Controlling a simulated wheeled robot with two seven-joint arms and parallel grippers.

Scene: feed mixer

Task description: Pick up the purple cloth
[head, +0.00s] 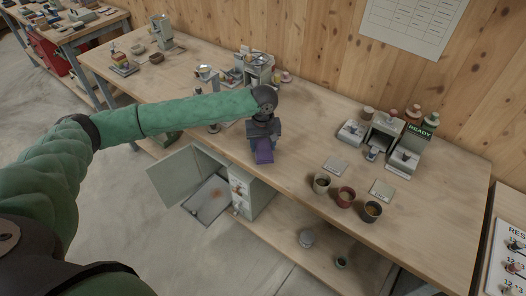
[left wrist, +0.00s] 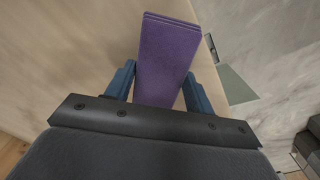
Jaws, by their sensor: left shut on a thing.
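The purple cloth (head: 263,157) is a folded strip in my left gripper (head: 264,143), over the front part of the wooden bench. In the left wrist view the cloth (left wrist: 165,55) runs between the two blue fingers of the left gripper (left wrist: 158,88), which are shut on it. Its far end sticks out past the fingertips. I cannot tell whether the cloth still touches the bench top. My right gripper is in neither view.
An open cabinet door (head: 172,174) hangs below the front edge. Bare bench top (head: 300,130) lies right of the gripper.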

